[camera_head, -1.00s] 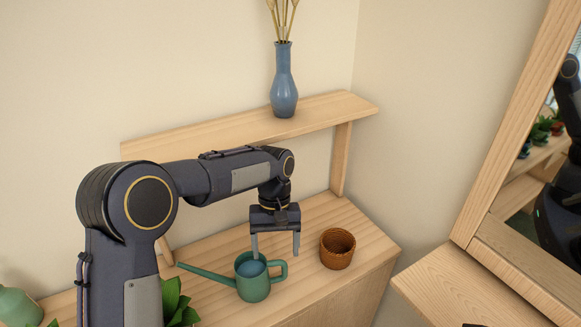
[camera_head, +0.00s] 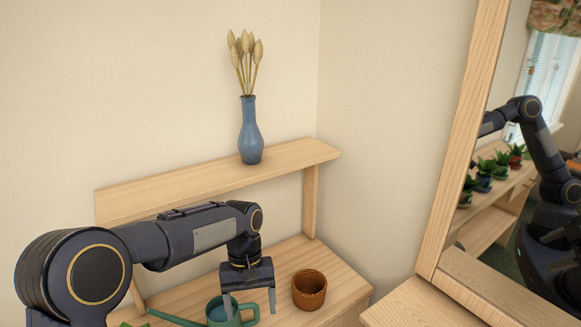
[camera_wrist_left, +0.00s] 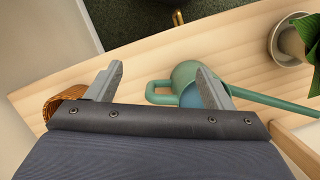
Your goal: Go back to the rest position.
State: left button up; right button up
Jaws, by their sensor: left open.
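The green watering can (camera_wrist_left: 187,74) shows there beside and partly behind one finger. My right gripper is not in view.
A brown woven pot (camera_head: 309,290) stands right of my left gripper. A raised shelf (camera_head: 200,178) behind my arm bears a blue vase (camera_head: 250,135) with dried stems. A wood-framed mirror (camera_head: 465,150) stands at right. A potted plant (camera_wrist_left: 292,42) shows in the wrist view.

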pick_arm(q)
jog(key=s+a+r+t+h, duration=0.3)
jog(key=s+a+r+t, duration=0.1)
jog(key=s+a+r, duration=0.55)
jog(key=s+a+f+t, duration=0.1)
jog(key=s+f+t, duration=0.1)
jog(key=s, duration=0.5)
jog(key=s+a+f+t, duration=0.1)
jog(key=s+t, duration=0.1)
jog(key=s, duration=0.5)
jog(key=shift+s+f+t, duration=0.3)
jog(key=shift+f, duration=0.05)
jog(key=shift+a, duration=0.1)
